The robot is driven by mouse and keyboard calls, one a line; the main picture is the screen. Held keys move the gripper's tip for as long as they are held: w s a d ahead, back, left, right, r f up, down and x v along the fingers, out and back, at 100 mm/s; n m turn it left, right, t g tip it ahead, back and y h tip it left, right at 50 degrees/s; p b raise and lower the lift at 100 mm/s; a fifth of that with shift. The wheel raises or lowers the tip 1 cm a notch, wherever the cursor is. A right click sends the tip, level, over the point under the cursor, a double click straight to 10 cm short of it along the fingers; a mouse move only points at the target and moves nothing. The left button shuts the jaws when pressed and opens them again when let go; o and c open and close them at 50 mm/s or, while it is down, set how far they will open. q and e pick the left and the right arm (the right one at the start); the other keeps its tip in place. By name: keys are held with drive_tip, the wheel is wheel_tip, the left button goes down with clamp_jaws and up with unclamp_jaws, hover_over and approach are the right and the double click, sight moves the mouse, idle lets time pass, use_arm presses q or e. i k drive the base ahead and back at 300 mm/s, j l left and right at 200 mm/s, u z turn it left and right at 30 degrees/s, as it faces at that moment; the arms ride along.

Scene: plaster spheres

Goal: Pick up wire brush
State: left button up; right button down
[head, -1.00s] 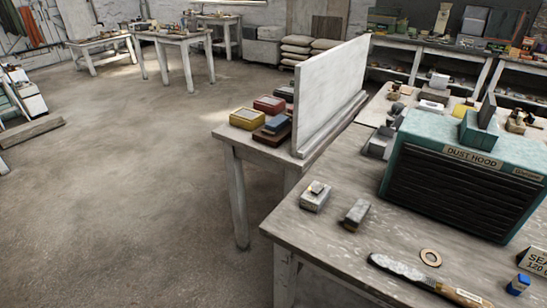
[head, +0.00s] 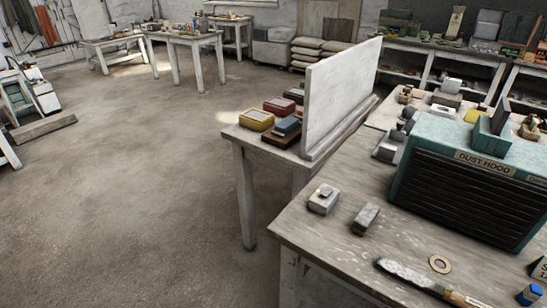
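A long hand tool (head: 420,281) lies flat near the front edge of the near table (head: 335,240), at the lower right of the head view. It has a pale, rough, whitish-grey working part on the left and a wooden handle (head: 465,299) on the right, cut off by the bottom edge of the picture. It may be the wire brush; I cannot make out bristles. Neither of my grippers shows in the head view.
A flat ring (head: 440,264) lies just behind the tool. A teal dust hood (head: 470,185) stands behind it. Two small blocks (head: 323,201) (head: 365,218) sit to the left, and a blue bottle (head: 530,294) to the right. Open floor (head: 130,210) lies left.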

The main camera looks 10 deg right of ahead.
sight(362, 221)
drive_tip(key=z, duration=1)
